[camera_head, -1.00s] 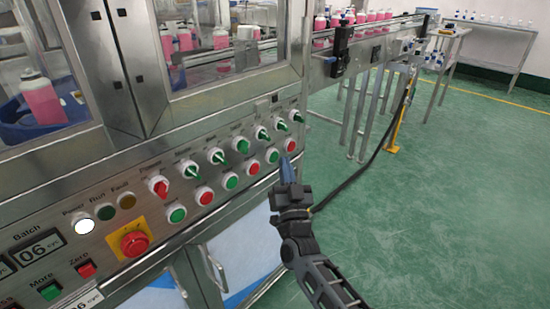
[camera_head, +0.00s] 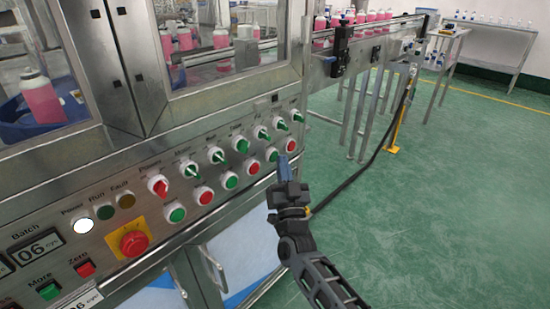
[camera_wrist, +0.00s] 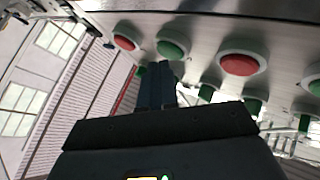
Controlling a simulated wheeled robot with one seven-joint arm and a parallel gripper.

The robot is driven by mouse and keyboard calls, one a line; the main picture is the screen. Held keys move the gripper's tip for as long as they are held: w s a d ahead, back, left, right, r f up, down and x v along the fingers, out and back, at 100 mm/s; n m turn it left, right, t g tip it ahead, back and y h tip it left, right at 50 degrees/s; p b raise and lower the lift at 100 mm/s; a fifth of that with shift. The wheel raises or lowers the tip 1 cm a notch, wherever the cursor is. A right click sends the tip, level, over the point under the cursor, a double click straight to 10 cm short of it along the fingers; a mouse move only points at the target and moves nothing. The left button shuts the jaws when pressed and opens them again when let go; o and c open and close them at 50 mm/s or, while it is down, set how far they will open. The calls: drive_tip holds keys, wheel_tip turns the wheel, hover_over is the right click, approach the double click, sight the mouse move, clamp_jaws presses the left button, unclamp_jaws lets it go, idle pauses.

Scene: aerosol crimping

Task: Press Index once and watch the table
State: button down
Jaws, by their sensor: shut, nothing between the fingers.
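My gripper (camera_head: 284,162) is shut and empty, in front of the right end of the control panel. Its fingertips are close to the lower-row green button (camera_head: 272,154) and red button (camera_head: 291,145). In the wrist view the shut fingers (camera_wrist: 160,84) point toward a green button (camera_wrist: 171,48), between two red ones; I cannot tell whether they touch it. The button labels are too small to read, so I cannot tell which is Index. Behind the left window, part of a blue table (camera_head: 14,132) shows with a pink bottle (camera_head: 41,98) on it.
Green switches (camera_head: 240,144) stick out above the button row. A red emergency stop (camera_head: 133,243) on yellow and a lit white Power lamp (camera_head: 84,226) are at left. A conveyor (camera_head: 375,36) carries pink bottles at the back. The green floor (camera_head: 430,200) at right is clear.

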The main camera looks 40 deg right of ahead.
drive_tip(key=shift+w, duration=0.4)
idle(0.5)
drive_tip(key=shift+s, duration=0.85)
drive_tip(key=shift+s+d+p, duration=0.1)
drive_tip(key=shift+s+p, duration=0.6)
drive_tip(key=shift+s, duration=1.8)
